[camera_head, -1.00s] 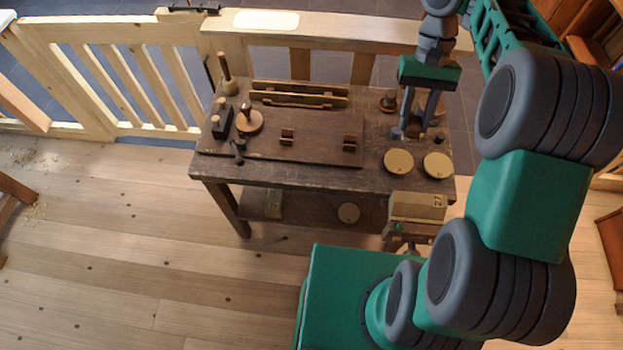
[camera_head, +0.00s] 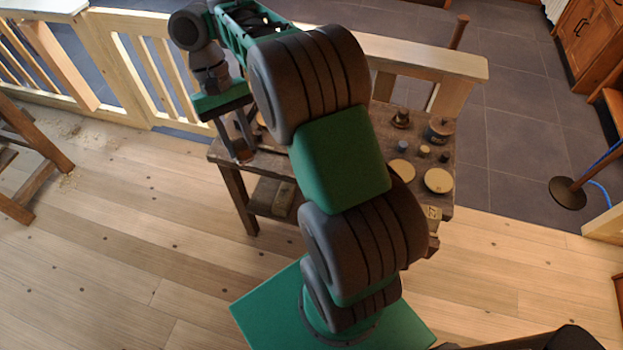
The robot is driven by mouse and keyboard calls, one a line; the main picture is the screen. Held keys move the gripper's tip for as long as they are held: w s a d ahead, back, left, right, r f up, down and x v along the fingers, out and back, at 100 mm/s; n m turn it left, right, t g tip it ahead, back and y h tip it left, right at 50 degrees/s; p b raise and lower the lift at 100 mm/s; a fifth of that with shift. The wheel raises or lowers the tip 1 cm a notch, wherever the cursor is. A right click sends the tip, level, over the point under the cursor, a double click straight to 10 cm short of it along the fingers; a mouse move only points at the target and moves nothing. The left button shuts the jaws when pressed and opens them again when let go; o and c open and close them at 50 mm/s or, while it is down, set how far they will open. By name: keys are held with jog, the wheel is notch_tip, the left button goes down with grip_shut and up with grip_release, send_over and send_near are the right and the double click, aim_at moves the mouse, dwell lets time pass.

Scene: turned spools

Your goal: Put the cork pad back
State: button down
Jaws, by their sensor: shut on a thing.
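My gripper (camera_head: 243,154) is at the left end of the dark workbench (camera_head: 272,164), above or beside its front left corner. Its fingers point down and are closed on a small brownish thing, too small and dark here to identify. Two round tan discs that look like cork pads lie at the bench's right end: one (camera_head: 401,171) partly behind my arm, the other (camera_head: 438,181) in full view near the right edge. My arm hides the middle of the bench top.
Dark turned spools stand at the back right (camera_head: 401,118) and right edge (camera_head: 438,130) of the bench. A small grey-blue piece (camera_head: 402,146) and a small tan piece (camera_head: 424,151) stand near the discs. A wooden railing (camera_head: 425,55) runs behind.

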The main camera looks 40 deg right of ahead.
jog(key=s+d+f+m+t+y+b, duration=0.1)
jog(key=s+d+f+m+t+b, duration=0.3)
jog(key=s+d+f+m, duration=0.7)
jog(key=s+d+f+m+t+y+b, duration=0.15)
jog(key=d+f+m+t+b, duration=0.35)
jog(key=m, duration=1.2)
jog(key=shift+g, duration=0.5)
jog(key=w+d+f, duration=0.3)
jog(key=w+d+f+p, duration=0.1)
jog(key=w+d+f, duration=0.1)
jog(key=d+f, duration=0.1)
jog(key=w+d+f+p, duration=0.1)
jog(key=w+d+f, duration=0.2)
jog(key=d, duration=0.1)
jog(key=shift+w+d+f, duration=0.3)
jog(key=shift+w+d, duration=0.05)
jog(key=shift+d, duration=0.05)
jog(key=shift+f, duration=1.6)
jog(key=c, duration=1.3)
grip_release()
jog(key=shift+c, duration=0.2)
